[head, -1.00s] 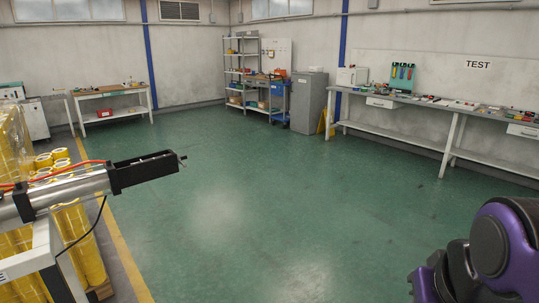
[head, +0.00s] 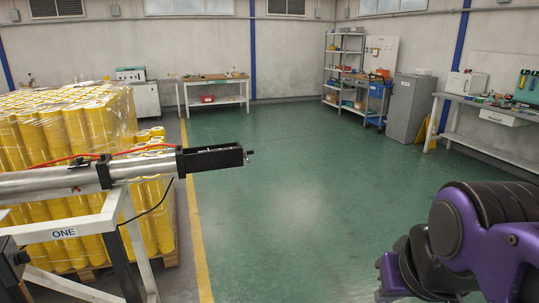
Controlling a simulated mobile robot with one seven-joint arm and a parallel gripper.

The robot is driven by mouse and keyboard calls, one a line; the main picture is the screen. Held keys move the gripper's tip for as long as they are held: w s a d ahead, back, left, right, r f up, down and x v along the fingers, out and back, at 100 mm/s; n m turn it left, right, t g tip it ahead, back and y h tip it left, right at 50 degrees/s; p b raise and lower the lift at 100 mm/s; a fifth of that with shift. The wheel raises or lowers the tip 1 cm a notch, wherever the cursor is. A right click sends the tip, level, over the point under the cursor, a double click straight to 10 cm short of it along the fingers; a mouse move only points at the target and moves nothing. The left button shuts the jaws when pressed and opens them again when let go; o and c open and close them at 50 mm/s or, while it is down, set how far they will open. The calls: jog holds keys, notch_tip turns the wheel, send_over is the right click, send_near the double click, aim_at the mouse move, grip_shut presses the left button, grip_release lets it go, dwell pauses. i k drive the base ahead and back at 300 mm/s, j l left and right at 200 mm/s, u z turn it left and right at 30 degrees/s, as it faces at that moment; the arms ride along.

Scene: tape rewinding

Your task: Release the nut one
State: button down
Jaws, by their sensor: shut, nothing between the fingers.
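A white metal stand (head: 113,212) at the left bears a plate lettered "ONE" (head: 64,233). A long grey cylinder (head: 50,181) lies level on top of it and ends at the right in a black block (head: 212,158). A small dark tip (head: 249,154) sticks out of the block's right end; it is too small to tell whether it is the nut. My purple and black arm shows at the lower right, well apart from the stand. My gripper itself is not in view.
Wrapped yellow rolls (head: 65,135) fill a pallet behind the stand. The green floor (head: 310,190) is clear. A grey cabinet (head: 409,110), shelves (head: 343,75) and a workbench (head: 490,112) stand at the back right; a small table (head: 216,90) stands at the back wall.

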aim_at(245, 153)
jog(key=i+l+u, duration=0.2)
jog(key=u, duration=0.15)
jog(key=i+l+u, duration=0.1)
jog(key=l+u, duration=0.25)
jog(key=i+l+u, duration=0.1)
jog(key=l+u, duration=0.15)
jog(key=l, duration=0.2)
jog(key=l+u, duration=0.2)
jog(key=l, duration=0.25)
jog(key=i+l, duration=0.2)
jog(key=i, duration=0.2)
jog(key=i+l+u, duration=0.1)
jog(key=i, duration=0.3)
